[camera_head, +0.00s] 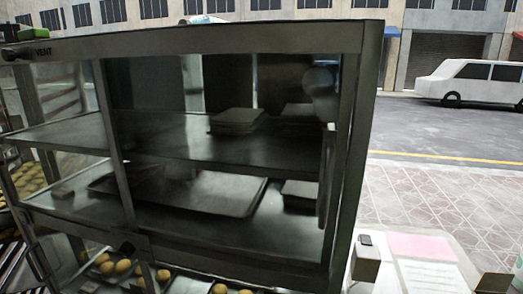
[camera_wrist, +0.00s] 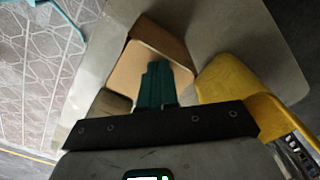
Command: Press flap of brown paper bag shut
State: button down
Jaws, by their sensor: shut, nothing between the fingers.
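The brown paper bag (camera_wrist: 128,68) lies in the upper middle of the wrist view, on a pale grey surface. A darker brown strip at its upper edge (camera_wrist: 166,38) looks like its flap, but I cannot tell whether it is shut. My gripper (camera_wrist: 154,68) has teal fingers that are together with nothing between them. The fingers lie in front of the bag and hide part of it. I cannot tell whether they touch it. Neither the bag nor my gripper can be made out in the head view.
A yellow object (camera_wrist: 235,85) stands close right of the bag, and a small brown-grey object (camera_wrist: 110,104) sits at its left. In the head view, a glass-fronted metal cabinet (camera_head: 240,245) fills the middle. A pale counter (camera_head: 440,265) shows at lower right.

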notch_tip(320, 180, up, 9)
jog(key=p, duration=0.9)
dwell(0.5)
jog(key=s+a+f+m+h+b, duration=0.2)
jog(key=s+a+f+m+h, duration=0.1)
jog(key=s+a+f+m, duration=0.3)
jog(key=s+a+f+y, duration=0.1)
jog(key=s+a, duration=0.2)
jog(key=a, duration=0.6)
jog(key=s+a+f+m+y+b, duration=0.1)
jog(key=s+a, duration=0.3)
jog(key=a, duration=0.6)
jog(key=s+a+f+t+b, duration=0.1)
jog(key=s+a, duration=0.3)
jog(key=a, duration=0.6)
jog(key=shift+s+a+f+m+y, duration=0.25)
jog(key=shift+f+m+y, duration=0.15)
jog(key=shift+f, duration=0.4)
